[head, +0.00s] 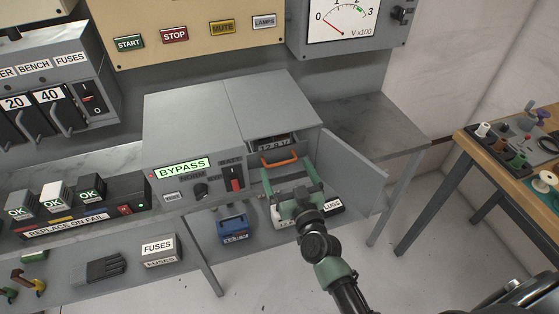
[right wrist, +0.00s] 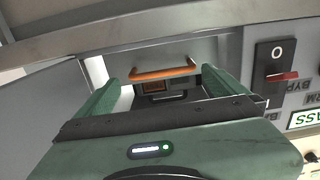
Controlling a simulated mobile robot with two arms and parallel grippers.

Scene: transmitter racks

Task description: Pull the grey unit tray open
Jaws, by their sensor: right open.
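The grey unit (head: 275,100) stands on the bench with its door (head: 355,172) swung open to the right. In its opening is the grey tray front with an orange handle (head: 280,161); a dark labelled part (head: 272,145) shows just above it. I cannot tell how far out the tray is. My right gripper (head: 290,168) is open in front of the unit, its green fingers spread to either side of the handle. In the right wrist view the handle (right wrist: 165,72) lies ahead, between and beyond the fingers (right wrist: 160,85), apparently untouched. My left gripper is not in view.
A BYPASS panel (head: 182,169) with a red switch (head: 233,178) adjoins the opening on the left. Below are a blue box (head: 233,226), a FUSES box (head: 160,250) and a partly hidden LUGS box (head: 333,206). A wooden table (head: 480,155) stands at right.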

